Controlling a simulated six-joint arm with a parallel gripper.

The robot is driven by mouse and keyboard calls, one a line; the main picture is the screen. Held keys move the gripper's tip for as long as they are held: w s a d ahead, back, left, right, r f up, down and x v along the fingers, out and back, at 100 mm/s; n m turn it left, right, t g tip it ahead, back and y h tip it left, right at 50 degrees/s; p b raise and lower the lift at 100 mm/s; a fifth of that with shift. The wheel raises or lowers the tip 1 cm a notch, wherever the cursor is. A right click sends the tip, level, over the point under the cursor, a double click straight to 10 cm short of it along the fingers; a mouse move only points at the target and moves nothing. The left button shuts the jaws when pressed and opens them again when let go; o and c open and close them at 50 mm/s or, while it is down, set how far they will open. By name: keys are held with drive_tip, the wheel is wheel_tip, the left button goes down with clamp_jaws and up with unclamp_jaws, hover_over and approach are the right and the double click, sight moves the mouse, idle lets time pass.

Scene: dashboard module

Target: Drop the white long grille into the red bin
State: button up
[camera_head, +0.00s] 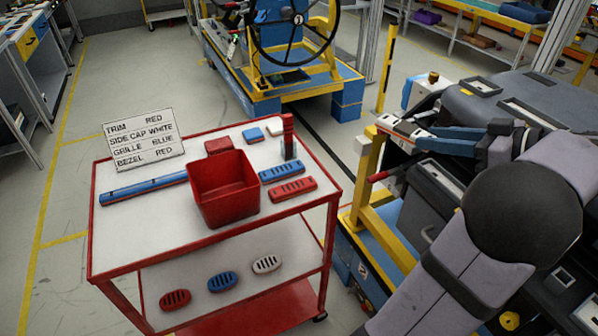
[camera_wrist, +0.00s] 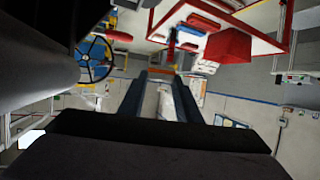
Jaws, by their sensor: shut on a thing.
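The white long grille (camera_head: 396,127) is held in my gripper (camera_head: 402,131), to the right of the cart and apart from it. In the wrist view the white grille (camera_wrist: 167,103) lies between the two dark fingers of my gripper (camera_wrist: 160,78), which are shut on it; the fingers hide part of it. The red bin (camera_head: 224,206) stands upright on the cart top, left of my gripper in the head view, with its open top up and nothing visible inside. The red bin (camera_wrist: 228,48) also shows in the wrist view, beyond the fingertips and to the right.
On the cart top (camera_head: 128,226) lie a blue grille (camera_head: 282,171), a red grille (camera_head: 292,189), a long blue bar (camera_head: 143,188) and small square pieces. A red post (camera_head: 288,130) and a sign (camera_head: 144,138) stand there. A yellow post (camera_head: 368,180) stands near my gripper.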

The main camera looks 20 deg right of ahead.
drive_tip(key=w+a+f+n+g+y+p, duration=0.25)
drive_tip(key=w+a+f+p, duration=0.2)
drive_tip(key=a, duration=0.45)
drive_tip(key=w+a+f+n+g+y+p, duration=0.1)
drive_tip(key=w+a+f+n+y+p, duration=0.3)
drive_tip(key=a, duration=0.5)
drive_tip(key=s+a+f+n+g+y+b, duration=0.1)
drive_tip(key=s+a+f+g+b, duration=0.1)
drive_tip(key=a+f+b, duration=0.55)
drive_tip(key=s+a+f+n+g+b, duration=0.15)
drive_tip(key=a+f, duration=0.25)
drive_tip(key=f, duration=0.6)
drive_tip(key=s+a+f+n+g+y+b, duration=0.1)
drive_tip(key=s+a+f+b, duration=0.1)
drive_tip(key=a+f+b, duration=0.55)
drive_tip(key=w+d+f+m+t+h, duration=0.2)
drive_tip(key=w+d+m+t, duration=0.1)
drive_tip(key=w, duration=0.3)
wheel_tip(320, 180, up, 26)
drive_tip(key=s+d+n+g+y+p, duration=0.1)
drive_tip(key=n+g+p, duration=0.1)
drive_tip(key=p, duration=1.1)
drive_tip(key=w+r+m+t+h+p, duration=0.2)
drive_tip(key=w+r+m+t+p, duration=0.2)
drive_tip(key=w+r, duration=0.65)
wheel_tip(320, 180, down, 7)
drive_tip(key=shift+w+d, duration=0.25)
drive_tip(key=shift+w, duration=0.1)
drive_tip(key=shift+r, duration=0.1)
